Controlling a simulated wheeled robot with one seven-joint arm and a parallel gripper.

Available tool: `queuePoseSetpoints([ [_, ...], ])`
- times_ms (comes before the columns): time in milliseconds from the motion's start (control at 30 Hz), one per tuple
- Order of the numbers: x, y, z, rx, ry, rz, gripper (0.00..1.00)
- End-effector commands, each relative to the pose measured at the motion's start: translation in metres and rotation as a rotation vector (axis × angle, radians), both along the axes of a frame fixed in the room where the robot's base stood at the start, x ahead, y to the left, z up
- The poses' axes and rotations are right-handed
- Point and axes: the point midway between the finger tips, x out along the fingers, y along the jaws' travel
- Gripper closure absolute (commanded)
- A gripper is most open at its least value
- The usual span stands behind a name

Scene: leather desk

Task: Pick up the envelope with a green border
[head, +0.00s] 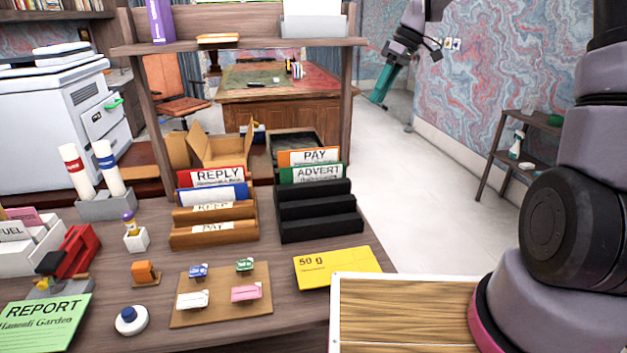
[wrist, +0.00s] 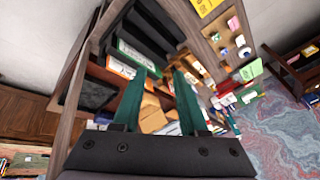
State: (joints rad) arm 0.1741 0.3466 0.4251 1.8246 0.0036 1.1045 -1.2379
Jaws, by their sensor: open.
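The envelope with a green border (head: 312,174), marked ADVERT, stands in the black tiered rack (head: 318,228) on the desk, in front of the orange-bordered PAY envelope (head: 310,156). Its lower part is hidden by the rack. In the wrist view, the green-bordered envelope (wrist: 136,57) shows close to one fingertip in the picture; I cannot tell the distance. My gripper (head: 379,97) has teal fingers and hangs high beyond the desk at the upper right. It also shows in the wrist view (wrist: 159,71), with fingers apart and nothing between them.
A brown rack (head: 213,236) with REPLY and other envelopes stands left of the black rack. A wooden shelf (head: 235,46) rises behind both. Open floor (head: 430,215) is at the right.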

Motion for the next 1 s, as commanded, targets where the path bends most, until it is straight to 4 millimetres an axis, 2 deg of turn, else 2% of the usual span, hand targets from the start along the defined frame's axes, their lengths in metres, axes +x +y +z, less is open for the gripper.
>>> queuePoseSetpoints([
  [33, 0.014, 0.009, -0.019, 0.04, 0.017, 0.067, 0.57],
  [300, 0.072, 0.051, -0.103, 0.313, -0.011, 0.416, 0.57],
  [600, 0.12, 0.076, -0.193, 0.669, -0.179, 0.629, 0.57],
  [700, 0.13, 0.078, -0.214, 0.75, -0.243, 0.654, 0.57],
  [800, 0.136, 0.078, -0.228, 0.8, -0.29, 0.667, 0.57],
  [1000, 0.137, 0.088, -0.241, 0.833, -0.324, 0.677, 0.57],
])
